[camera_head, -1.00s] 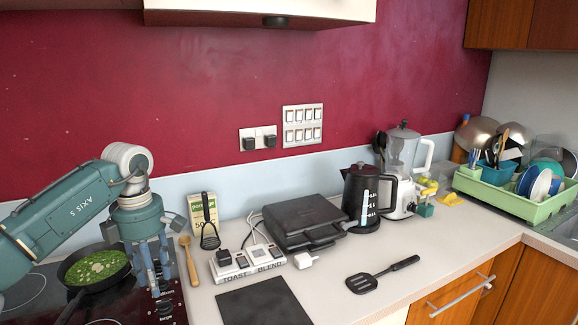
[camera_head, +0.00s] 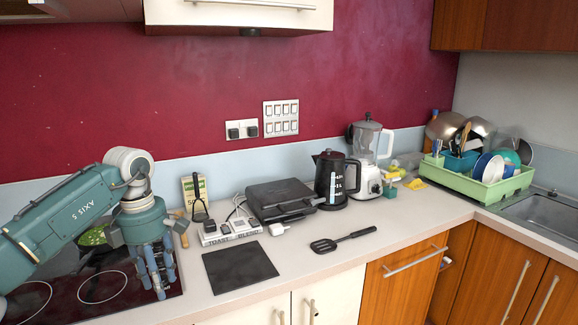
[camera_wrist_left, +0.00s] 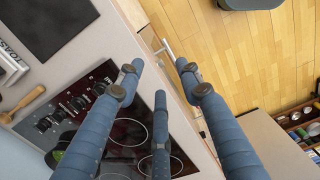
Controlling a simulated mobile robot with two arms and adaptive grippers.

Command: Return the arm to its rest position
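My left arm comes in from the left in the head view, bent at the elbow. Its teal hand points down over the front right part of the black hob (camera_head: 100,290). The left gripper (camera_head: 156,284) has long blue fingers. In the wrist view the left gripper (camera_wrist_left: 158,76) has its fingers spread with nothing between them. The hob (camera_wrist_left: 128,135) and the counter's front edge lie below them. My right arm and gripper do not show.
A pan of green food (camera_head: 95,236) is partly hidden behind my arm. A black board (camera_head: 240,266), spatula (camera_head: 340,241), toaster press (camera_head: 282,198), kettle (camera_head: 330,182) and blender (camera_head: 366,158) stand right on the counter. A green dish rack (camera_head: 470,183) is farther right. Wooden floor (camera_wrist_left: 225,45) shows in the wrist view.

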